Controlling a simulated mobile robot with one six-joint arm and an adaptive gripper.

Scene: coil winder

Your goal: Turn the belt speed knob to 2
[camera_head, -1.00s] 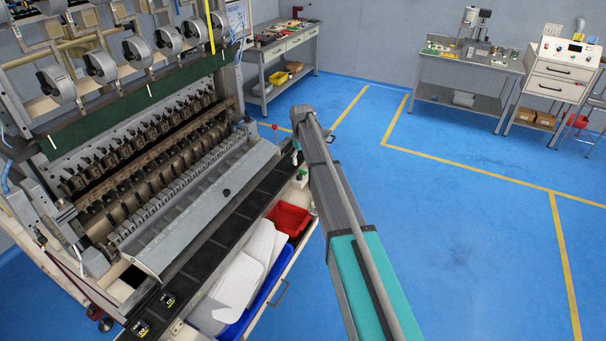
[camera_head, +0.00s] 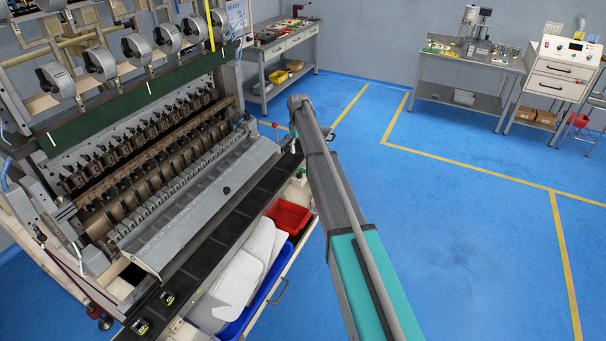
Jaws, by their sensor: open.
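I cannot make out which part is the belt speed knob, and no scale or number is readable. My arm reaches up from the bottom right to the rail's far end.
The coil winder (camera_head: 150,170) fills the left side. An open drawer under the rail holds a red bin (camera_head: 290,216) and a blue bin (camera_head: 236,329) with white sheets. Benches stand along the back wall. The blue floor (camera_head: 450,230) at right is clear.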

